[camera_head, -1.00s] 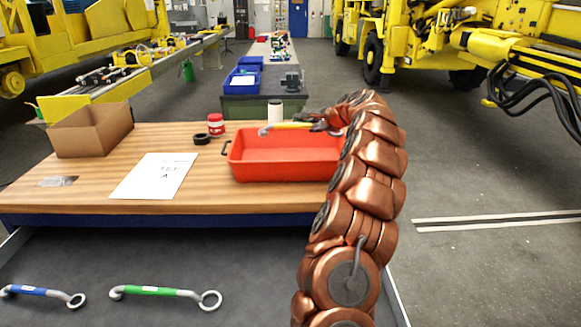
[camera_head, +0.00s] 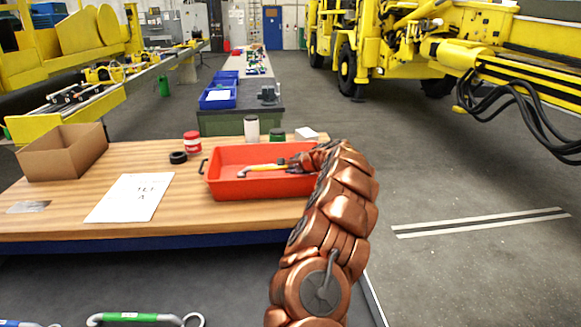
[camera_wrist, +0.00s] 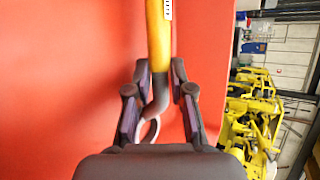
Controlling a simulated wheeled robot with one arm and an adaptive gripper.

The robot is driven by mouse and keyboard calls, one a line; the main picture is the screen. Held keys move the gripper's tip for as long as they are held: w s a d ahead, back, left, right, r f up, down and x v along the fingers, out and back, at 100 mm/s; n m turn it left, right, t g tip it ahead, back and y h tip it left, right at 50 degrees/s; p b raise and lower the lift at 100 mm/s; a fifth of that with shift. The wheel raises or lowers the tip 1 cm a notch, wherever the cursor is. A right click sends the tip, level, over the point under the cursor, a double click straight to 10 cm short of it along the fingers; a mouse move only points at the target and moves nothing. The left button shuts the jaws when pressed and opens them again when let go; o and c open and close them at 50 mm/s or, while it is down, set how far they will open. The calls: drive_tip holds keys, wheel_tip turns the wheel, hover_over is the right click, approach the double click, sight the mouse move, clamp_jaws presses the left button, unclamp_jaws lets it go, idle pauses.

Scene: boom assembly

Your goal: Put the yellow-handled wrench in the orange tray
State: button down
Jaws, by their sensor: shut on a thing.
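The yellow-handled wrench (camera_head: 262,168) is held by my gripper (camera_head: 296,163) over the orange tray (camera_head: 262,187), within its rim as seen in the head view. In the wrist view the yellow handle (camera_wrist: 159,35) runs up from between the fingers of my gripper (camera_wrist: 157,95), with its bent grey ring end below. The tray's orange surface (camera_wrist: 60,80) fills most of that view behind the wrench. I cannot tell whether the wrench touches the tray floor.
A cardboard box (camera_head: 62,155), a paper sheet (camera_head: 131,197), a black ring (camera_head: 178,157) and a red jar (camera_head: 192,142) stand left of the tray. A white bottle (camera_head: 251,129) and a green-lidded jar (camera_head: 277,135) are behind it. A green-handled wrench (camera_head: 135,317) lies in front, lower down.

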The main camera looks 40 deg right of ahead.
drive_tip(key=c, duration=1.3)
unclamp_jaws()
drive_tip(key=shift+s+r, duration=0.35)
drive_tip(key=shift+s, duration=0.1)
drive_tip(key=b+v, duration=0.2)
drive_tip(key=v, duration=0.9)
drive_tip(key=shift+a+f, duration=0.1)
